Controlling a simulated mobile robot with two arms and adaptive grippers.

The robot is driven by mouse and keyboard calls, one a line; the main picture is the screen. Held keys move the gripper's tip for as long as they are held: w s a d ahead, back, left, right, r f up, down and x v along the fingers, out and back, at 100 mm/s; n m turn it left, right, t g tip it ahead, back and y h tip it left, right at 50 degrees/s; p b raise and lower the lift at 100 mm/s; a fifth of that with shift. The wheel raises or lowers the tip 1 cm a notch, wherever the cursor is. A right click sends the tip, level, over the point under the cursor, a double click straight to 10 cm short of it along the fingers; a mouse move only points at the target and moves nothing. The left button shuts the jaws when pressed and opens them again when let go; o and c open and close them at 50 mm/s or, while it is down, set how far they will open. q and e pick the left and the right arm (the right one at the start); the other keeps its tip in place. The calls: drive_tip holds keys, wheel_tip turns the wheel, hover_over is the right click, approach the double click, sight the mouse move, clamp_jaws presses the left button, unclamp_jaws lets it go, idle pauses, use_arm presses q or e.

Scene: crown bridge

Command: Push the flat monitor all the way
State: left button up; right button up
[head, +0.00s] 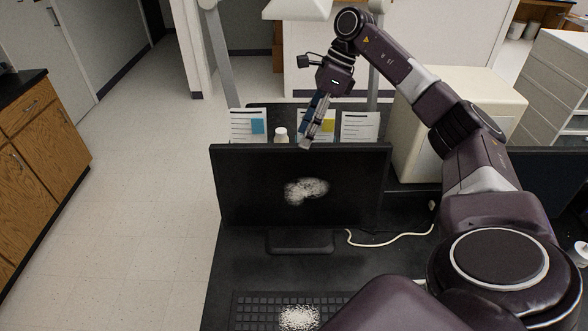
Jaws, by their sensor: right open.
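The flat monitor (250,190) stands upright on a dark desk, its screen facing me, with a pale speckled patch near the middle of the screen. My right gripper (306,145) points down at the monitor's top edge, right of its middle. It is open and holds nothing that I can see. Its fingertips overlap the top edge in the picture, and I cannot tell whether they touch it. The monitor's base (300,242) rests on the desk. My left gripper is not in view.
A keyboard (262,310) with a white speckled patch lies in front of the monitor. Behind it are paper sheets (248,127) and a small white bottle (281,135). A beige box (470,90) stands at right, and a white cable (390,239) lies on the desk. Floor at left is clear.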

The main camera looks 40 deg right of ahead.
sight(293, 163)
drive_tip(key=x, duration=0.1)
drive_tip(key=b+x, duration=0.1)
drive_tip(key=shift+d+f+b, duration=0.1)
drive_tip(key=shift+f+b, duration=0.2)
drive_tip(key=shift+f, duration=0.65)
drive_tip(key=p+x, duration=0.1)
drive_tip(key=x, duration=0.1)
drive_tip(key=p+x, duration=0.1)
drive_tip(key=x, duration=0.2)
drive_tip(key=shift+a, duration=0.3)
drive_tip(key=shift+p+x, duration=0.3)
drive_tip(key=shift+x, duration=0.5)
drive_tip(key=shift+d, duration=0.15)
drive_tip(key=c, duration=1.2)
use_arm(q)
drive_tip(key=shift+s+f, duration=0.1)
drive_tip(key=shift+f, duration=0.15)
use_arm(e)
drive_tip(key=shift+o, duration=0.2)
drive_tip(key=shift+w+r, duration=0.1)
drive_tip(key=shift+r, duration=0.05)
